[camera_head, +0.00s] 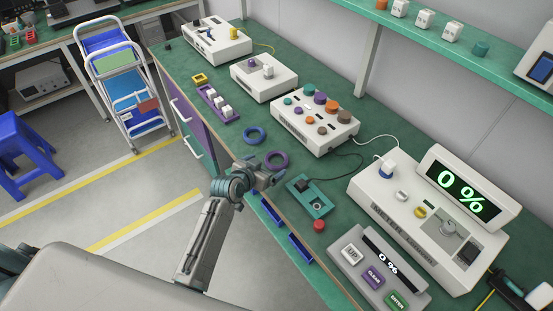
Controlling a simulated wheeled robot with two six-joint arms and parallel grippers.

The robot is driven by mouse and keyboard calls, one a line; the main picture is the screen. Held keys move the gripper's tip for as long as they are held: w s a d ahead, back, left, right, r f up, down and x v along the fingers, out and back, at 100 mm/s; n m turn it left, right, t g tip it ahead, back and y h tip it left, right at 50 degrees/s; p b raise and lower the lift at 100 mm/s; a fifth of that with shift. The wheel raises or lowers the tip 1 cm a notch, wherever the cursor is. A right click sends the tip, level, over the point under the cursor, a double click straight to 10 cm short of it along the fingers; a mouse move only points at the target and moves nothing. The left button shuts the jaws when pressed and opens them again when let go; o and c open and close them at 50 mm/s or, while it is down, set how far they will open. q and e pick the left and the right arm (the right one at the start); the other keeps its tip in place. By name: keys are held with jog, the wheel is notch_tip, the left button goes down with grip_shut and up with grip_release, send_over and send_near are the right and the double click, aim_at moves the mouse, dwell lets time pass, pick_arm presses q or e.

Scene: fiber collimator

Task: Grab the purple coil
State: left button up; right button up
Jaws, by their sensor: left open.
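The purple coil (286,164) is a ring that lies on the green bench top, near its front edge. My left gripper (271,173) is open and sits just in front of the coil, close to its near side. The gripper hides a small part of the ring's lower edge. I cannot tell whether the fingers touch the coil or hover above the bench. My right gripper is out of view.
A blue coil (255,135) lies farther left on the bench. A purple rack with white blocks (217,104) stands beyond it. A white box with coloured knobs (315,125) is behind the purple coil. A teal tray (310,199) and red button (319,225) are to the right.

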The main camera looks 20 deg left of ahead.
aim_at(280, 157)
pick_arm(q)
jog(key=shift+w+d+f+p, duration=0.1)
jog(key=shift+w+d+p, duration=0.05)
jog(key=shift+w+p, duration=0.25)
jog(key=p+x, duration=0.1)
jog(key=x, duration=0.3)
jog(key=shift+w+d+f, duration=0.1)
jog(key=shift+d+f, duration=0.05)
jog(key=shift+c, duration=0.7)
jog(key=c, duration=0.9)
